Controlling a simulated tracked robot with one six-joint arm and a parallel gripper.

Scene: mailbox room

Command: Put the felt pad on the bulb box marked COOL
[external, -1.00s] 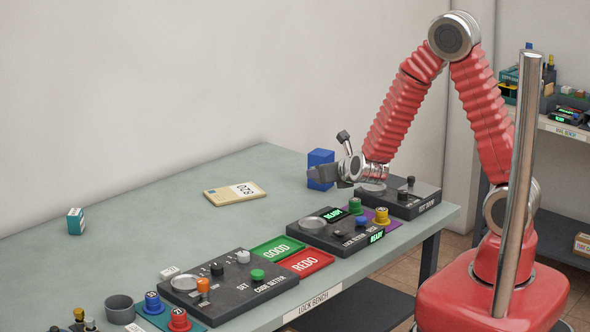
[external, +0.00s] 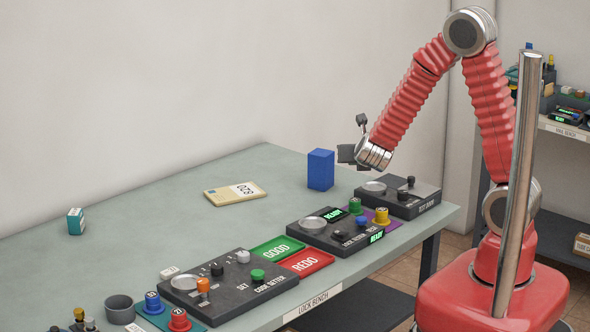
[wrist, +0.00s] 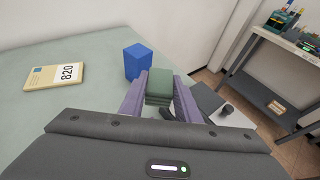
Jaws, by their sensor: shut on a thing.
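My gripper (external: 346,154) is raised above the bench near its far right end, by the blue box. In the wrist view my gripper (wrist: 159,85) is shut on a small grey-green layered pad (wrist: 159,88), which looks like the felt pad. A small teal and white box (external: 75,221) stands at the bench's left, far from my gripper; its print is too small to read. A plain blue box (external: 320,169) stands upright on the bench, and it also shows in the wrist view (wrist: 138,62). I see no COOL marking in either view.
A yellow packet marked 820 (external: 234,194) lies mid-bench. Consoles with knobs (external: 228,285), a green GOOD plate (external: 277,249) and a red REDO plate (external: 305,263) line the front edge. The back left of the bench is mostly clear.

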